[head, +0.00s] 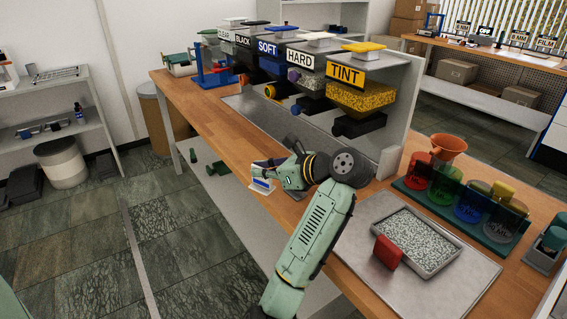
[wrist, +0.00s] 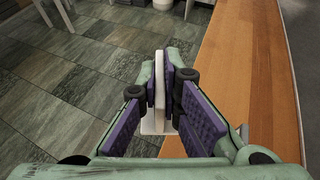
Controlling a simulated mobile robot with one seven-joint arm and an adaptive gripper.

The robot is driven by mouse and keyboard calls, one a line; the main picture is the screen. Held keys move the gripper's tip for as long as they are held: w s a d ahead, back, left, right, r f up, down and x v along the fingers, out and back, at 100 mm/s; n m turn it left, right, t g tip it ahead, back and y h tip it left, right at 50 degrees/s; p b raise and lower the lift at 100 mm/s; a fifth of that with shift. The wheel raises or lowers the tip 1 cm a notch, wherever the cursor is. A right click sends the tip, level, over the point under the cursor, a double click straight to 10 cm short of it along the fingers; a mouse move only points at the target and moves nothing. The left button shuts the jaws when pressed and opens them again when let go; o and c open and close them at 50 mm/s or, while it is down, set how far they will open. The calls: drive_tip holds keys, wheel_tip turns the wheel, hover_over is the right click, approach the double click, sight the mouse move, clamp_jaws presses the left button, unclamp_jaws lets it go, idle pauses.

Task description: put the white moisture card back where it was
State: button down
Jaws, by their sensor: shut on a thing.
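The white moisture card (wrist: 159,85) stands on edge between the purple pads of my gripper (wrist: 165,82) in the wrist view. My gripper is shut on it. In the head view my gripper (head: 272,178) is at the front edge of the wooden bench (head: 222,134), and a white piece with a blue mark shows at its tip (head: 262,185). A pale flat piece (wrist: 152,126) shows below the card in the wrist view. I cannot tell whether it is part of the card or a holder, or whether the card touches the bench.
Presses labelled BLACK, SOFT, HARD and TINT (head: 345,75) line the back of the bench. A speckled tray (head: 418,240) with a red block (head: 387,251) lies right of my arm. Coloured jars (head: 468,200) and an orange funnel (head: 449,146) stand behind it. Floor is open at left.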

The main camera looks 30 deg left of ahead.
drive_tip(key=shift+w+d, duration=0.1)
drive_tip(key=shift+w, duration=0.2)
drive_tip(key=shift+w+r, duration=0.1)
drive_tip(key=shift+w, duration=0.25)
drive_tip(key=w+a+b, duration=0.1)
drive_tip(key=w+a, duration=0.2)
drive_tip(key=w, duration=0.1)
drive_tip(key=w+a+f+b, duration=0.1)
drive_tip(key=w+a, duration=0.2)
drive_tip(key=w, duration=0.1)
drive_tip(key=w+a+b, duration=0.1)
drive_tip(key=w+a, duration=0.2)
drive_tip(key=w, duration=0.1)
drive_tip(key=shift+w+f, duration=0.2)
drive_tip(key=shift+f, duration=0.1)
wheel_tip(320, 180, down, 4)
drive_tip(key=b, duration=0.4)
drive_tip(key=shift+w+r+b, duration=0.1)
drive_tip(key=shift+b, duration=0.2)
drive_tip(key=shift+r, duration=0.15)
